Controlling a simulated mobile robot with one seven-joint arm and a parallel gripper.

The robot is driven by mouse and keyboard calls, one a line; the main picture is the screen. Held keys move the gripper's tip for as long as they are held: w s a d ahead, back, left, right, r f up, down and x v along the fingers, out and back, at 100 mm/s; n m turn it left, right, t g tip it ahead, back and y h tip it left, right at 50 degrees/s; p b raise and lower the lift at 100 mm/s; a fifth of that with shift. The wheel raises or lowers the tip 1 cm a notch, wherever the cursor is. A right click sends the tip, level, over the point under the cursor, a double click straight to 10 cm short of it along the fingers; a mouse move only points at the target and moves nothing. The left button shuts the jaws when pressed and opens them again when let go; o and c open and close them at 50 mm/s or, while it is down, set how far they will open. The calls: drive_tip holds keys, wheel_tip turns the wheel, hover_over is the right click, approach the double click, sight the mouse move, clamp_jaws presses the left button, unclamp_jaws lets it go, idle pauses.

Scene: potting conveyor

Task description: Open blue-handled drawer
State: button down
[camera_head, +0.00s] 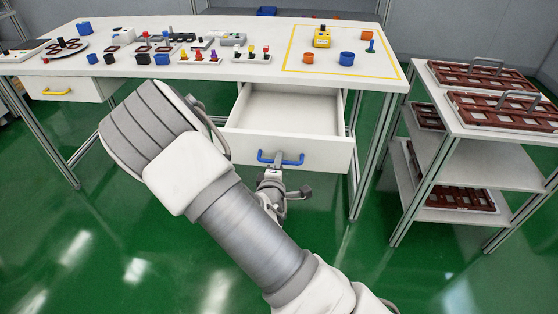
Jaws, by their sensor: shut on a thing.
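The white drawer (310,148) with the blue handle (292,161) hangs under the right part of the white table. It is pulled out, and its bare inside shows from above. My gripper (271,167) is at the left part of the blue handle and is shut on it. My arm comes up from the lower right and bends in front of the table. The gripper's fingertips are small and partly hidden against the handle.
A second drawer with a yellow handle (57,92) is shut at the left. The tabletop (240,72) carries several small coloured parts and a yellow-outlined area. A shelf rack (462,125) with brown trays stands at the right. Green floor (120,230) is clear at the lower left.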

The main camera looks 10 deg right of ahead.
drive_tip(key=c, duration=1.2)
unclamp_jaws()
drive_tip(key=shift+o, duration=0.2)
drive_tip(key=p+v, duration=0.9)
drive_tip(key=v, duration=0.8)
drive_tip(key=shift+s, duration=0.2)
drive_tip(key=shift+a, duration=0.1)
